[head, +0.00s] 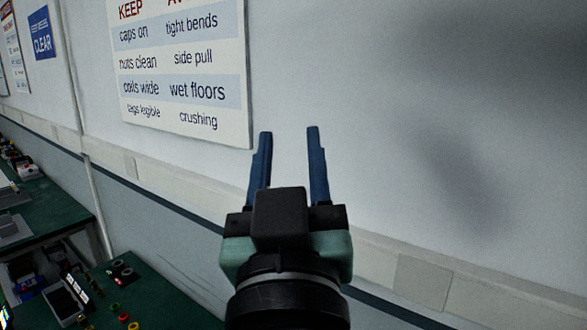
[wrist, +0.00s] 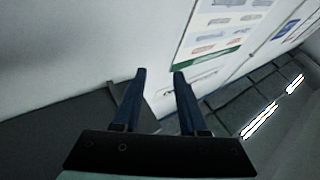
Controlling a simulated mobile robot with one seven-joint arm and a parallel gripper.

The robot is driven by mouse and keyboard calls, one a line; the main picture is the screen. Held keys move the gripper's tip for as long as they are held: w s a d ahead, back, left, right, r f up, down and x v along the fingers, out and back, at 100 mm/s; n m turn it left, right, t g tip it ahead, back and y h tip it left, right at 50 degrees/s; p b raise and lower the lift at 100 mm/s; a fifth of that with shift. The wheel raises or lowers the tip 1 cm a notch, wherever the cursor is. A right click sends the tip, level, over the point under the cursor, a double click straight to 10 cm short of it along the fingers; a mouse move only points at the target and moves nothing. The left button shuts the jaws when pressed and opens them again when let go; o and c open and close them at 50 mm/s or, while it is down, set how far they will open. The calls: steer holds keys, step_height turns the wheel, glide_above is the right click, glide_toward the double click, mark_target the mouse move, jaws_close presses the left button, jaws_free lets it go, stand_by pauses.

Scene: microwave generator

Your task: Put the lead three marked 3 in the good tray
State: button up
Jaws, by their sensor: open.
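My gripper (head: 289,135) is raised in front of the wall in the head view. Its two blue fingers are apart with nothing between them. The wrist view also shows the gripper (wrist: 160,75) open and empty, facing a pale wall and a poster. I cannot make out a lead marked 3 or a good tray in either view. Small coloured items on the green bench at the lower left are too small to identify.
A green bench (head: 150,298) with small red and yellow parts (head: 124,317) is at the lower left. Another green bench (head: 50,210) lies beyond it. A wall sign (head: 180,70) hangs behind my gripper. The wall at right is bare.

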steer(key=s+r+m+t, duration=0.1)
steer(key=s+r+t, duration=0.3)
steer(key=s+r, duration=0.3)
step_height(320, 180, up, 4)
steer(key=shift+s+d+f+t, duration=0.1)
steer(key=shift+s+d+t, duration=0.05)
steer(key=shift+s+t, duration=0.25)
steer(key=shift+m, duration=0.3)
step_height(320, 180, down, 7)
steer(key=b, duration=0.6)
steer(key=shift+r, duration=0.2)
